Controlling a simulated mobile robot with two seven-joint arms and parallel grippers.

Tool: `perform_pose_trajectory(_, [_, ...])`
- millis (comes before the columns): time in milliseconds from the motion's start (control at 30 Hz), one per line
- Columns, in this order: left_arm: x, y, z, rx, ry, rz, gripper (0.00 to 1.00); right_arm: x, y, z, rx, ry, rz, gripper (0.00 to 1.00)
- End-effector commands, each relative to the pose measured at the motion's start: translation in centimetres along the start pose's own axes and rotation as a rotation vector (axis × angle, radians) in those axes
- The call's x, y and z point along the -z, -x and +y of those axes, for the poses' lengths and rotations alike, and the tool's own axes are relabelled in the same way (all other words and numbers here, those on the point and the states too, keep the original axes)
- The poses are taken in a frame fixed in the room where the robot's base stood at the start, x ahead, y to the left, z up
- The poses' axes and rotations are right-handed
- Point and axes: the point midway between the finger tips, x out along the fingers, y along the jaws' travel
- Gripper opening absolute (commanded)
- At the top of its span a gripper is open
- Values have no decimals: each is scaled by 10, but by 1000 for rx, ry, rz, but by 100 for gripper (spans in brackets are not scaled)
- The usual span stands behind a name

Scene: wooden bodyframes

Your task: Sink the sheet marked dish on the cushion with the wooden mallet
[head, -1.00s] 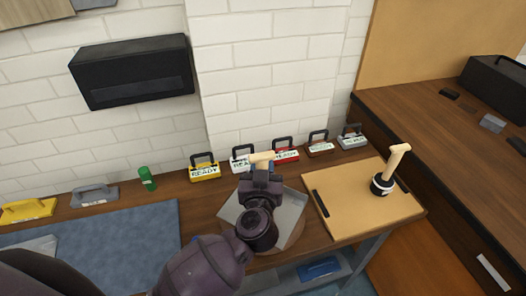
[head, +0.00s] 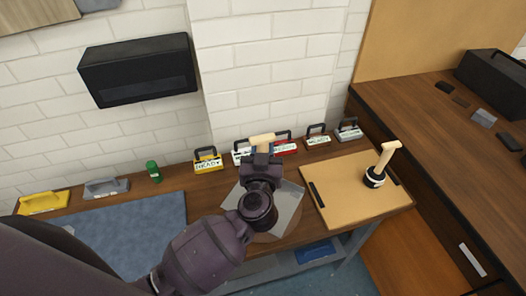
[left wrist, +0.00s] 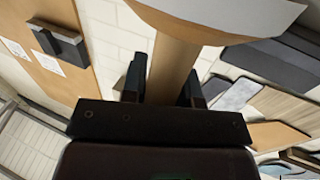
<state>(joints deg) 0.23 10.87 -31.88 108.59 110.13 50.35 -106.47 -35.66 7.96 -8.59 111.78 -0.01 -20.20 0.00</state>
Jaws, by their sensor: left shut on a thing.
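My left gripper (head: 262,153) is shut on the wooden mallet (head: 262,139), whose pale wood shows above the jaws in the head view. In the left wrist view the mallet's handle (left wrist: 172,70) stands between the two dark fingers, with part of its broad head at the top edge. The grey metal sheet (head: 287,208) lies on the round brown cushion (head: 268,237) beneath my left wrist. My arm covers the sheet's middle, so any dish mark there is hidden. The mallet appears above and beyond the sheet; I cannot tell its height. My right gripper is not in view.
A tan board (head: 340,205) lies right of the sheet, bearing a black-bodied tool (head: 375,177) with a pale wooden handle. Several handled signs, including a yellow one (head: 208,161), line the wall. A green can (head: 153,171) and blue mat (head: 120,225) are left.

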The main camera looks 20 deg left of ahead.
Motion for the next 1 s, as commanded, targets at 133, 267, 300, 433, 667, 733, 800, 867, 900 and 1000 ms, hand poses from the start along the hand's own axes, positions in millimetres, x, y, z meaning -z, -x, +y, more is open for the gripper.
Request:
perform_pose_trajectory(133, [13, 0, 0, 0, 1, 1, 0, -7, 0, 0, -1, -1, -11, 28])
perform_pose_trajectory(267, [14, 0, 0, 0, 0, 0, 0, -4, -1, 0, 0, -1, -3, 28])
perform_pose_trajectory(300, [14, 0, 0, 0, 0, 0, 0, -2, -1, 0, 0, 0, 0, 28])
perform_pose_trajectory(433, [14, 0, 0, 0, 0, 0, 0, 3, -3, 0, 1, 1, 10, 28])
perform_pose_trajectory(667, [15, 13, 0, 0, 0, -1, 0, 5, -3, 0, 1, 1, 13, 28])
perform_pose_trajectory(733, [18, 24, 0, -1, 1, -1, 0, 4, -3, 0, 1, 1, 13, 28])
perform_pose_trajectory(800, [20, 35, 1, -1, 2, -1, 0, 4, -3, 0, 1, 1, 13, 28])
perform_pose_trajectory(867, [23, 44, 1, 0, 1, -1, 0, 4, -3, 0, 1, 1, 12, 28])
perform_pose_trajectory(900, [24, 51, 1, -1, 1, -2, 0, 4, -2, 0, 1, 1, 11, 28])
perform_pose_trajectory(1000, [28, 66, 1, -1, 1, -1, 0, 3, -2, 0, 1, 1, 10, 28])
